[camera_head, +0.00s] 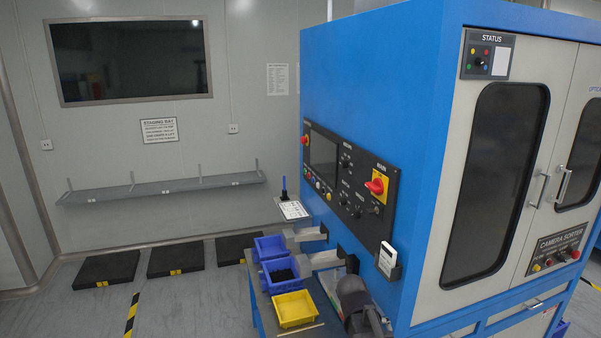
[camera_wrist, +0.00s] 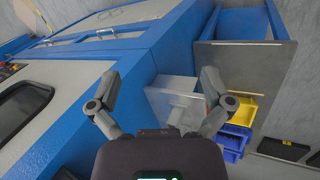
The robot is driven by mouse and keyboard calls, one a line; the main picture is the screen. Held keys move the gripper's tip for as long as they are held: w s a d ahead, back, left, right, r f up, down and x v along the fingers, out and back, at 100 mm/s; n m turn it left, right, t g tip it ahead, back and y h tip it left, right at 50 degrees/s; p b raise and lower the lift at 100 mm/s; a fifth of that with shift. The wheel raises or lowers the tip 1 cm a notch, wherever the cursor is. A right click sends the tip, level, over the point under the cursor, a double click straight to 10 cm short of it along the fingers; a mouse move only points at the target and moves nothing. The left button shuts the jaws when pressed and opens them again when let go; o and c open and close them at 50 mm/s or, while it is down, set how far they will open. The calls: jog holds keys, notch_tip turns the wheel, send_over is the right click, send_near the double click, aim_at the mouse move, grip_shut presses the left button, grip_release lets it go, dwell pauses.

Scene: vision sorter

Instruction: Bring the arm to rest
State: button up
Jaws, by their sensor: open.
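My gripper (camera_wrist: 159,80) shows in the wrist view with its two dark grey fingers spread wide apart. Nothing sits between the fingertips. The blue sorter cabinet (camera_wrist: 65,85) lies behind and to the left of the fingers. A pale grey box-like part (camera_wrist: 172,98) of the machine shows between and beyond them. In the head view a dark grey rounded shape (camera_head: 355,298) stands low in front of the cabinet; I cannot tell whether it is part of my arm.
The blue cabinet (camera_head: 375,85) fills the right of the head view. Beside it stand a yellow bin (camera_head: 295,309), a blue bin with dark contents (camera_head: 281,286) and another blue bin (camera_head: 270,240). Black floor mats (camera_head: 105,269) lie below the wall shelf (camera_head: 160,188). Open floor is at left.

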jog(key=s+a+f+m+y+b, duration=0.1)
jog(key=s+a+f+y+b, duration=0.1)
jog(key=s+f+y, duration=0.3)
jog(key=shift+s+a+b, duration=0.3)
jog(key=shift+s+a, duration=0.35)
jog(key=shift+s, duration=0.7)
